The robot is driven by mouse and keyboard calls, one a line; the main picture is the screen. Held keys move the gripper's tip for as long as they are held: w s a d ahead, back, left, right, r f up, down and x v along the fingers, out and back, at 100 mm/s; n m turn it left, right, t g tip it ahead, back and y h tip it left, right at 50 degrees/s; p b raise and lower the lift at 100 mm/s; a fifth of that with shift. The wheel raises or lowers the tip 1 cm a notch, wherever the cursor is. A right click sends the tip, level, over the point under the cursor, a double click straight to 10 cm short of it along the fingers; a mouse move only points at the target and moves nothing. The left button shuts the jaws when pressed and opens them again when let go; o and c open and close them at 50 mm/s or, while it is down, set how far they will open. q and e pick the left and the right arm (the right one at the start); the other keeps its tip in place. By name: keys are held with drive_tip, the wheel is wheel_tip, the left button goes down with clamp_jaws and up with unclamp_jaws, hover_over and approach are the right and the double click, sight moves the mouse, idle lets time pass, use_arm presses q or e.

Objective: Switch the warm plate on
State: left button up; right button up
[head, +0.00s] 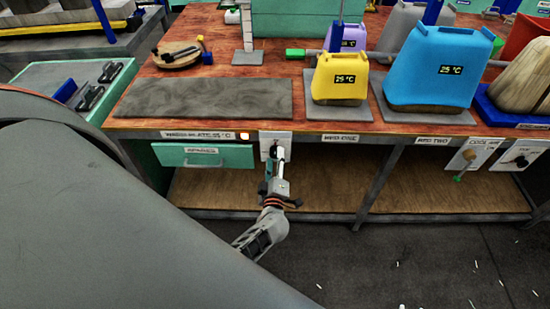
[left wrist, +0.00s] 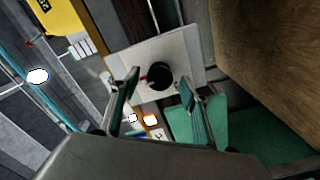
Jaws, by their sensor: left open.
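The warm plate is most likely the flat grey slab (head: 205,98) on the bench's left part. Below it, the front edge carries a partly legible label (head: 197,135) and a glowing orange lamp (head: 244,136), which also shows in the left wrist view (left wrist: 150,120). Right of the lamp is a white switch panel (head: 284,138) with a black knob. In the left wrist view the black knob (left wrist: 160,76) with a red mark sits on the panel. My left gripper (head: 275,158) is open in front of it; the knob appears between the fingertips. Contact cannot be told. My right gripper is out of view.
A yellow container (head: 340,90) and a blue container (head: 432,85), both reading 25 °C, stand on grey slabs. A teal drawer (head: 205,162) is under the bench left of the panel.

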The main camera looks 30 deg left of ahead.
use_arm(q)
drive_tip(key=v, duration=1.1)
drive_tip(key=s+d+m+h, duration=0.4)
drive_tip(key=d+m+h, duration=0.5)
drive_tip(key=m, duration=0.5)
drive_tip(key=s+d+f+m+g+h, duration=0.1)
drive_tip(key=s+f+m+g+h, duration=0.1)
drive_tip(key=s+m, duration=0.6)
drive_tip(key=s+g+h, duration=0.1)
drive_tip(key=g, duration=0.1)
drive_tip(key=shift+s+d+m+g, duration=0.3)
